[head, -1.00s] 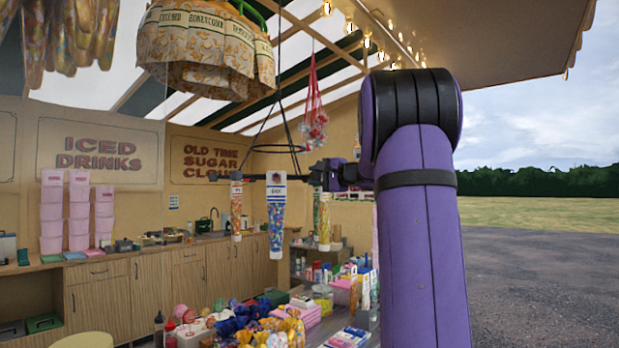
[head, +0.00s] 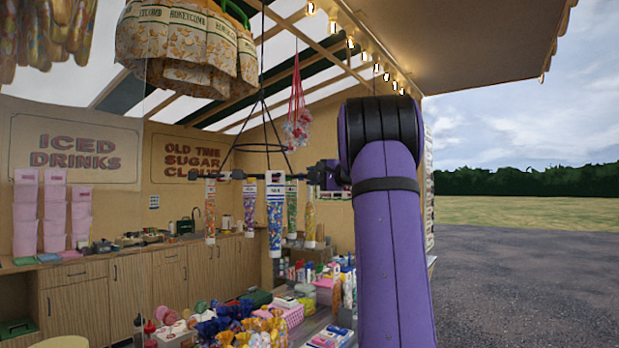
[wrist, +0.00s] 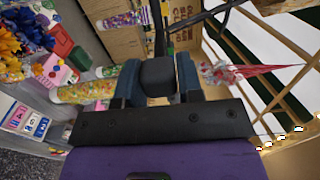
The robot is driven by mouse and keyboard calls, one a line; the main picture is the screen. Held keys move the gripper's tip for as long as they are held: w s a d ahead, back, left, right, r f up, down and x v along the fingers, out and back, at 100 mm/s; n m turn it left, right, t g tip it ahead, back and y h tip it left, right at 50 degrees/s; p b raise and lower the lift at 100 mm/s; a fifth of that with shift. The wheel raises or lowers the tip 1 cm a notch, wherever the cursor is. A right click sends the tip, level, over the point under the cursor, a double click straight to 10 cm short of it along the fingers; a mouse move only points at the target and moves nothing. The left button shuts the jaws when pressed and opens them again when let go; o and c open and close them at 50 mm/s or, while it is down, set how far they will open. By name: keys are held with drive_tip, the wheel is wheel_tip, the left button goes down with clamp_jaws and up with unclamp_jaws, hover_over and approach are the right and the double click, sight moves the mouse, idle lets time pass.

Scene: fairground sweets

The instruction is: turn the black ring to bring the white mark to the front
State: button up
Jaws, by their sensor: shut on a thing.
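The black ring (head: 257,148) hangs from dark rods under the stall roof. Tubes of sweets hang below it: an orange one (head: 210,212) at the left, a blue one with a white label (head: 276,218) nearest me, and a green one (head: 292,210) and a yellow-orange one (head: 310,215) at the right. My gripper (head: 322,176) is at the right of the hanging frame. In the wrist view my gripper (wrist: 158,76) has its blue-grey fingers closed on a black block (wrist: 157,72) joined to a dark bar. I cannot make out a white mark on the ring.
A net of sweets (head: 297,125) hangs behind and right of the ring. The counter below holds bright sweets (head: 240,325) and boxes. Open ground lies to the right.

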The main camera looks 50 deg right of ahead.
drive_tip(key=shift+w+d, duration=0.2)
drive_tip(key=shift+d, duration=0.85)
drive_tip(key=shift+w+d, duration=0.2)
drive_tip(key=shift+d, duration=0.85)
drive_tip(key=shift+w+d, duration=0.2)
drive_tip(key=shift+d, duration=0.85)
drive_tip(key=shift+w+d, duration=0.45)
drive_tip(key=shift+d, duration=0.45)
drive_tip(key=shift+w+d, duration=0.5)
drive_tip(key=shift+d, duration=0.35)
drive_tip(key=shift+w+d, duration=0.45)
drive_tip(key=shift+d, duration=0.45)
drive_tip(key=o, duration=0.7)
drive_tip(key=s, duration=1)
drive_tip(key=shift+d, duration=0.4)
